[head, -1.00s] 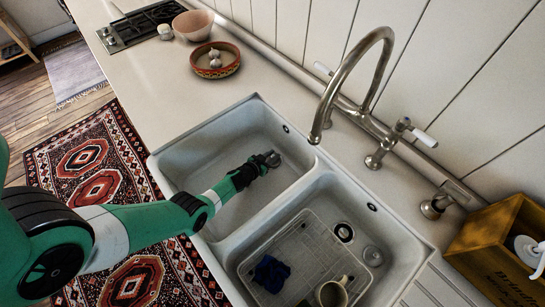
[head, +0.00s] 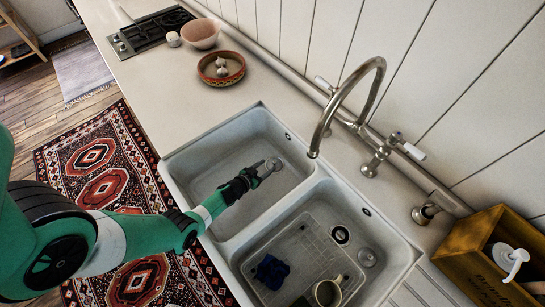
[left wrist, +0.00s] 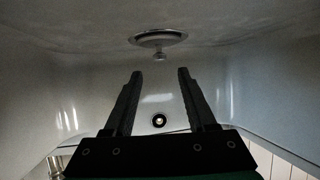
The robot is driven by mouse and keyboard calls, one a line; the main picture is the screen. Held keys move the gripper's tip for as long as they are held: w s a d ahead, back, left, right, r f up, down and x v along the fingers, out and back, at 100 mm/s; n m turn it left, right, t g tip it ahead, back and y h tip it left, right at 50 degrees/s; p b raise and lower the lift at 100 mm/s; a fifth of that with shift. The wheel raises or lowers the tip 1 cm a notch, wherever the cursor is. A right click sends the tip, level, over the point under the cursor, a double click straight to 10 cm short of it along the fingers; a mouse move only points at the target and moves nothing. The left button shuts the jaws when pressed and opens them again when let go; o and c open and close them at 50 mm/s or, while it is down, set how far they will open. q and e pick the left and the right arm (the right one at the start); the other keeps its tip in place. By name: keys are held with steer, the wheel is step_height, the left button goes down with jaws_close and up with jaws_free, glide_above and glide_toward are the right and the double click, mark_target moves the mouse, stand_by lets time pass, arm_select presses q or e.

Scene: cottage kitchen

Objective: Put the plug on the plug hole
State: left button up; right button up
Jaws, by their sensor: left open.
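A small grey disc with a knob, which looks like the plug (head: 274,164), lies at the floor of the left sink basin (head: 222,167). In the left wrist view the plug (left wrist: 159,40) shows as a round rimmed disc with its knob toward my fingers. It appears to lie over the plug hole, which it hides; I cannot tell whether it is seated. My left gripper (head: 260,170) is inside the left basin beside the plug. In the left wrist view the left gripper (left wrist: 160,73) is open, with nothing between its fingers and the knob just beyond the tips. My right gripper is not in view.
The basin divider (head: 275,219) stands right of my left gripper. The right basin holds a wire rack (head: 300,240), a blue cloth (head: 271,272), a mug (head: 327,293) and a glass (head: 367,257). The tap (head: 350,88) arches over the sink. An overflow hole (left wrist: 159,120) shows in the basin wall.

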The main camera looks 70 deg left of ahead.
arm_select(q)
steer(key=p+v, duration=0.2)
steer(key=v, duration=0.2)
steer(key=shift+s+d+r, duration=0.15)
steer(key=shift+s+r, duration=0.1)
steer(key=shift+s, duration=0.05)
steer(key=shift+s+d, duration=0.1)
steer(key=shift+s, duration=0.05)
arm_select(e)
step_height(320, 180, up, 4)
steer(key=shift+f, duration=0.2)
